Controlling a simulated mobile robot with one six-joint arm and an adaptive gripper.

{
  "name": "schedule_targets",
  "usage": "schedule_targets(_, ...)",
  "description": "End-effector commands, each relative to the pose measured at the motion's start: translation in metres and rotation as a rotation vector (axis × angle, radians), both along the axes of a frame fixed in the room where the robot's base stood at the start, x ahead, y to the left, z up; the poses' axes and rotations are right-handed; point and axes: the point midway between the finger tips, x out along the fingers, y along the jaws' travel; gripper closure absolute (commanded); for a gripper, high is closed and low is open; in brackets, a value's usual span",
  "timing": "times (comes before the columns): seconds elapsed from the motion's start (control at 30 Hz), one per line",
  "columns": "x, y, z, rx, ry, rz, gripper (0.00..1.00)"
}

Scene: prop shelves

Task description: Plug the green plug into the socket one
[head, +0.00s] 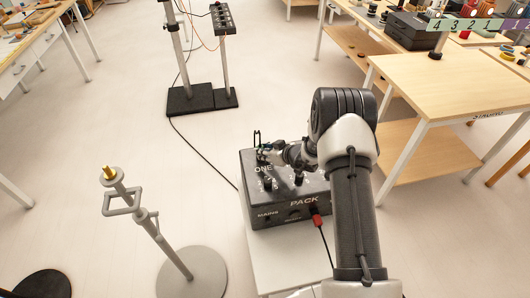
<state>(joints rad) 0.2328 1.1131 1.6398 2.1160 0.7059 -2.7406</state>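A black box (257,212) marked ONE, PACK and MAINS sits on a pale stand at the centre. The ONE label (263,169) is on its top, at the left, with knobs or sockets below it. My gripper (266,152) is low over the back left part of the box top, close to the ONE label. A dark greenish bit shows at the fingers; it is too small to tell whether it is the green plug. My arm hides the box's right side. I cannot see whether the fingers are open or shut.
A red plug (316,221) with a black cable is at the box's front. A grey stand (151,226) with a round base is at the left. A black socket strip (223,19) stands on a post behind. A wooden table (450,85) is at the right. Floor between is clear.

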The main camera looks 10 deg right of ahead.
Motion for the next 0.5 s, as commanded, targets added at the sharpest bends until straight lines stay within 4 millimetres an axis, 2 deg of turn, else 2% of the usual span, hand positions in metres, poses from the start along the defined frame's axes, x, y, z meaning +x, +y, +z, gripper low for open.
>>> schedule_targets(0.5, -0.0013, 0.0001, -0.0041, 0.000, 0.005, 0.000, 1.00)
